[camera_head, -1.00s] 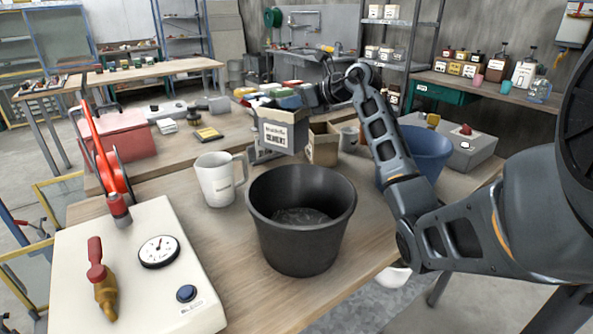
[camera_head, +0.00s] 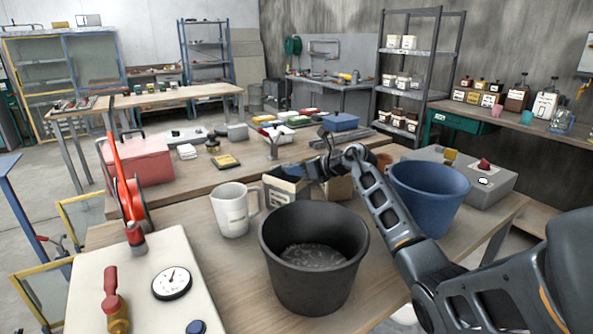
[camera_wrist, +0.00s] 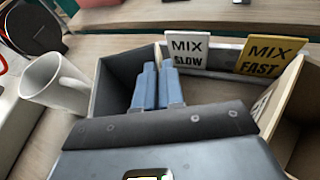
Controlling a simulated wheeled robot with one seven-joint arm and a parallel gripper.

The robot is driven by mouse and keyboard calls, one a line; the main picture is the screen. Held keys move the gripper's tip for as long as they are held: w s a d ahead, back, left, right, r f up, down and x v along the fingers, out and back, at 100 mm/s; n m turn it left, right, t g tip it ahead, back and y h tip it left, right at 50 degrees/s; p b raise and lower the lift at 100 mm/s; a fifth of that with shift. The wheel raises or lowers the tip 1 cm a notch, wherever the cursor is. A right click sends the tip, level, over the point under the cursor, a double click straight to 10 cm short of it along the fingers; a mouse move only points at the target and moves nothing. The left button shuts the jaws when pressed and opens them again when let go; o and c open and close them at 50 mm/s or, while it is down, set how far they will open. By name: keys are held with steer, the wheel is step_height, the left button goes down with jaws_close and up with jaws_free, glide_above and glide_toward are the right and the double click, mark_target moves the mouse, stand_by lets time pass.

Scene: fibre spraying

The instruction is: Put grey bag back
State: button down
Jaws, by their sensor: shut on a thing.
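The grey bag (camera_head: 278,194), an open-topped box shape with a label, is upright just behind the black bucket (camera_head: 314,285) and right of the white jug (camera_head: 233,215). My gripper (camera_head: 318,170) is at the bag's upper right side in the head view. In the wrist view the two blue fingers (camera_wrist: 158,88) are close together at the grey bag (camera_wrist: 108,92), shut on it. The bag's base is hidden, so I cannot tell whether it touches the table. A tan bag (camera_head: 338,187) stands close on its right.
Signs reading MIX SLOW (camera_wrist: 189,50) and MIX FAST (camera_wrist: 268,55) stand behind the bags. A blue bucket (camera_head: 430,200) is right of my forearm.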

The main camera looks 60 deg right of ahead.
steer(key=shift+f, duration=0.25)
steer(key=c, duration=1.3)
jaws_free()
steer(key=shift+o, duration=0.2)
steer(key=shift+r, duration=0.1)
steer(key=shift+s+r, duration=0.1)
steer(key=shift+s, duration=0.05)
steer(key=b+v, duration=0.1)
steer(key=v, duration=1)
steer(key=shift+s, duration=0.35)
steer(key=shift+a+r, duration=0.1)
